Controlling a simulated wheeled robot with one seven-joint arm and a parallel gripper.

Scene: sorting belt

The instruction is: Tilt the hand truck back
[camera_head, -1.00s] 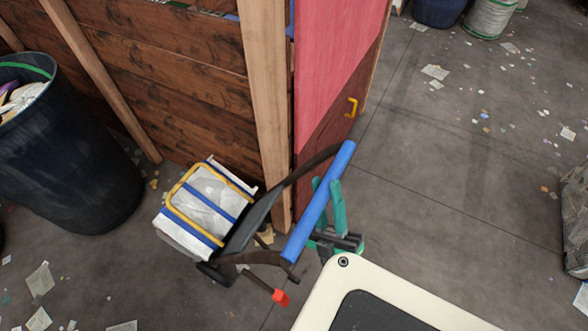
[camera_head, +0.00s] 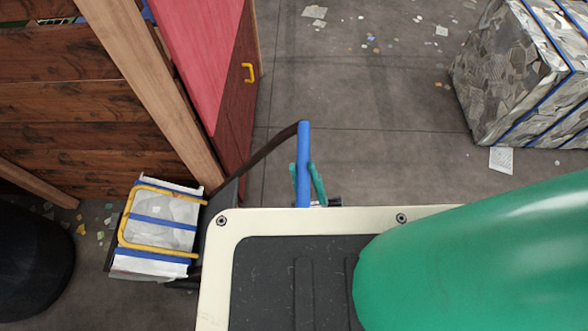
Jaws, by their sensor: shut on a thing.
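The hand truck (camera_head: 270,148) stands left of the middle, with a dark curved frame and a blue handle bar (camera_head: 304,148). It carries a white box (camera_head: 165,222) with blue bands and a yellow frame. My gripper (camera_head: 308,184) has green fingers and is shut on the blue handle, one finger on each side of it. The lower part of the handle and part of the hand truck's frame are hidden behind my own body. I cannot tell the exact tilt of the hand truck from this high view.
A wooden wall (camera_head: 70,105) and a red door (camera_head: 212,60) with a yellow pull stand behind the hand truck. A dark bin (camera_head: 30,262) is at lower left. A strapped bale (camera_head: 520,75) stands at right. Open floor (camera_head: 400,140) with paper scraps lies between.

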